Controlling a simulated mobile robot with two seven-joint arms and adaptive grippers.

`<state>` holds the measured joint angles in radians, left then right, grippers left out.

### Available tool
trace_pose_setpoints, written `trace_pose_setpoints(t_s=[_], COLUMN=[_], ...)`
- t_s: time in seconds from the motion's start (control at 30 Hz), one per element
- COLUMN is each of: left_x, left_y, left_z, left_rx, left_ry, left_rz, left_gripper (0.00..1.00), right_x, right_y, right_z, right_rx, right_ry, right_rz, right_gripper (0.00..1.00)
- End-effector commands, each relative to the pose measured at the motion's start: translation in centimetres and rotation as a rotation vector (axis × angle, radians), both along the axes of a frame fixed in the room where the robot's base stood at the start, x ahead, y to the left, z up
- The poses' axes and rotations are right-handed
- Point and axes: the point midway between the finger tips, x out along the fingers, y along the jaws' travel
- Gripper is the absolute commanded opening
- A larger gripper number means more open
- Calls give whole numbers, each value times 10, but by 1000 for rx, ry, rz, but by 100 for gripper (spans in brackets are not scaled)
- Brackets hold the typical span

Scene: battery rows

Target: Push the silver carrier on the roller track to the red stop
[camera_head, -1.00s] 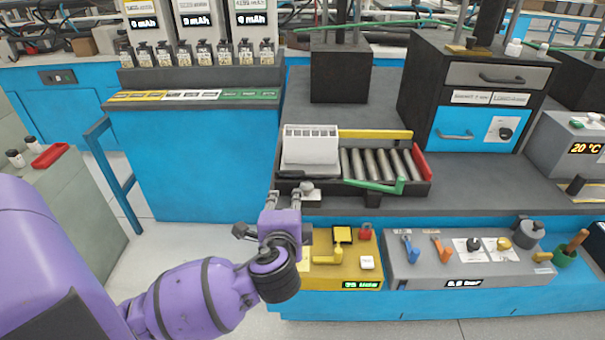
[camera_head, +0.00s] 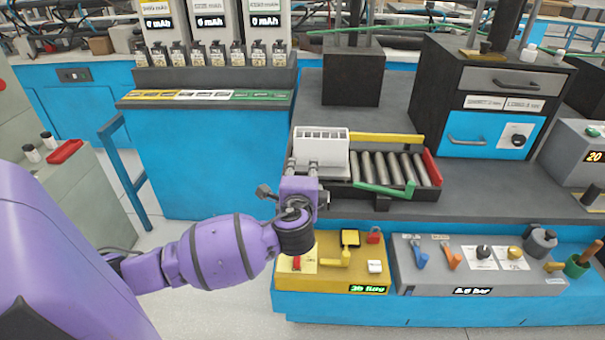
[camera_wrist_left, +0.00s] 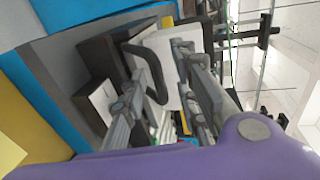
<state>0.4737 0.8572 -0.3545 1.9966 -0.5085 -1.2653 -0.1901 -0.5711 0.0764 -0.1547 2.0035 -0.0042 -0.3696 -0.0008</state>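The silver carrier (camera_head: 320,147), a pale box with a slotted top edge, sits at the left end of the roller track (camera_head: 383,168). Bare rollers lie to its right. The red stop (camera_head: 432,168) stands at the track's right end, apart from the carrier. My left gripper (camera_head: 302,163) is at the carrier's front left, its two fingers apart. In the left wrist view the carrier's pale plate (camera_wrist_left: 183,62) and a dark curved handle (camera_wrist_left: 156,68) are close to the fingers; I cannot tell whether they touch. My right gripper is not in view.
A green bar (camera_head: 385,188) runs along the track's front and a yellow rail (camera_head: 385,138) along its back. Below are a yellow control panel (camera_head: 335,277) and a grey panel (camera_head: 480,275) with knobs. A black cabinet (camera_head: 440,105) stands behind right.

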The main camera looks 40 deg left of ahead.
Motion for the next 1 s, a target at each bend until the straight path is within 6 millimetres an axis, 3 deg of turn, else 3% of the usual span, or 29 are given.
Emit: trace_pose_setpoints(t_s=[0.07, 0.3, 0.77, 1.0], left_x=[0, 0, 2, 18], left_y=[0, 0, -4, -31], left_z=[0, 0, 0, 1], left_rx=[0, 0, -2, -6], left_ry=[0, 0, 0, -2], left_rz=[0, 0, -1, -1], left_gripper=[28, 0, 0, 0], right_x=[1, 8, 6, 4], right_y=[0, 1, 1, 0], right_z=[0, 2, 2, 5], right_rx=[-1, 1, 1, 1], right_ry=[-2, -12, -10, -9], right_rz=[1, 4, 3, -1], right_gripper=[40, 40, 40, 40])
